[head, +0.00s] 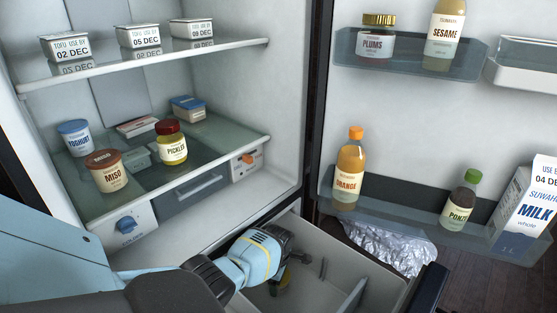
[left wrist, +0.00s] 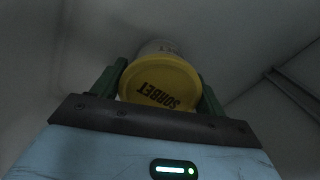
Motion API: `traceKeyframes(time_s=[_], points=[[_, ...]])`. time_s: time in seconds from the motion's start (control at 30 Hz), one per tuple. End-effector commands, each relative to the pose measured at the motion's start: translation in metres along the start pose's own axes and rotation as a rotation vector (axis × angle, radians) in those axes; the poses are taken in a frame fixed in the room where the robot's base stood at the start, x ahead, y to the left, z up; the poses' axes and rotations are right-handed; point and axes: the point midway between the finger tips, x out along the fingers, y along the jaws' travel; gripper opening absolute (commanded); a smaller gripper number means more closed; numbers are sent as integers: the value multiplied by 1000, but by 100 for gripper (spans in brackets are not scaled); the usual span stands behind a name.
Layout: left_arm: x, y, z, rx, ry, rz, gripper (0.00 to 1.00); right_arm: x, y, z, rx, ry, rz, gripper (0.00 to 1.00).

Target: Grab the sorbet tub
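The sorbet tub (left wrist: 160,82) has a yellow lid lettered SORBET and sits between the fingers of my left gripper (left wrist: 160,88) in the left wrist view. The fingers lie close on both sides of the lid; I cannot tell whether they press on it. In the head view my left gripper (head: 284,262) reaches down into the open drawer at the bottom of the fridge. My right gripper is not in view.
The pulled-out drawer (head: 325,250) has pale walls and a divider (head: 352,296). A crumpled silvery bag (head: 390,245) lies beside it under the open door. A fridge shelf (head: 215,145) with several tubs and jars is above left; door shelves (head: 400,222) hold bottles and a milk carton (head: 525,210).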

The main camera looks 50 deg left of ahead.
Motion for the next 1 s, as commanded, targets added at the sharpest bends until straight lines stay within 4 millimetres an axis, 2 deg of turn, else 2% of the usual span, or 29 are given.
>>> traceKeyframes(time_s=[0.47, 0.67, 1.0], points=[[-6, 0, 0, 0, 0, 1, 45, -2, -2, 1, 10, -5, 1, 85], [-22, 1, 1, 0, -1, 2, 45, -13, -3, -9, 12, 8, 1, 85], [-61, 2, 1, -1, -3, 4, 45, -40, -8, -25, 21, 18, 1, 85]])
